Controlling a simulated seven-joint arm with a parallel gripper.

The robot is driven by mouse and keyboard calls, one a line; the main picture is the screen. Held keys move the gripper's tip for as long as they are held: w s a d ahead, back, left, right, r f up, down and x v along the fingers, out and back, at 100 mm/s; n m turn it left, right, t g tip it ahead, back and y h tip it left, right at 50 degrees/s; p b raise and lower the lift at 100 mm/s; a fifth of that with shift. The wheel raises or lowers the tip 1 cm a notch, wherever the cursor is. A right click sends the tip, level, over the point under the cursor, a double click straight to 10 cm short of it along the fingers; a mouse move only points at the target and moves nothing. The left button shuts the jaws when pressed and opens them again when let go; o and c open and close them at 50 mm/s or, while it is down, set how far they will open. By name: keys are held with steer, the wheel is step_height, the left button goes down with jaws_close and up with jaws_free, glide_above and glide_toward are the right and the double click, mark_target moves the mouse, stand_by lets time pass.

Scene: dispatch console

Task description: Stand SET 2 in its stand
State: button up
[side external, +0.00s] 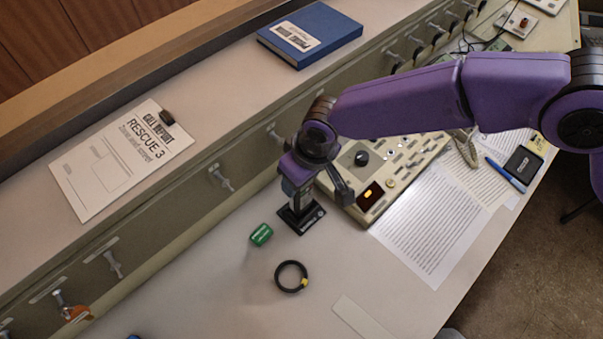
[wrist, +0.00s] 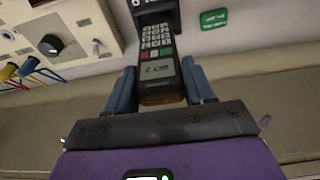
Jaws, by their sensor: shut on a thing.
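A dark handset (wrist: 157,62) with a keypad and a small lit display is between the two blue fingers of my gripper (wrist: 159,78) in the wrist view. My gripper (side external: 299,190) is shut on it. In the side view the handset (side external: 296,203) is mostly hidden by my gripper and looks roughly upright. Its lower end is at a black stand (side external: 308,222) with a pale label on the desk. I cannot tell whether it is fully seated or just above. No set number is readable on the handset.
A beige console (side external: 385,187) with knobs and a lit amber display is close right of the stand. Printed sheets (side external: 432,222) are at right. A ledge with hooks (side external: 222,180) runs behind.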

steer(key=shift+x, duration=0.85)
stand_by(2.1)
steer(key=o, duration=1.6)
steer(key=shift+s+d, duration=0.15)
steer(key=shift+c, duration=0.2)
steer(key=shift+w+a+v, duration=0.15)
steer(key=shift+v, duration=0.9)
steer(key=shift+w+a+v, duration=0.2)
steer(key=shift+v, duration=0.9)
steer(key=shift+w+a+v, duration=0.15)
steer(key=shift+v, duration=0.9)
steer(key=shift+r, duration=0.3)
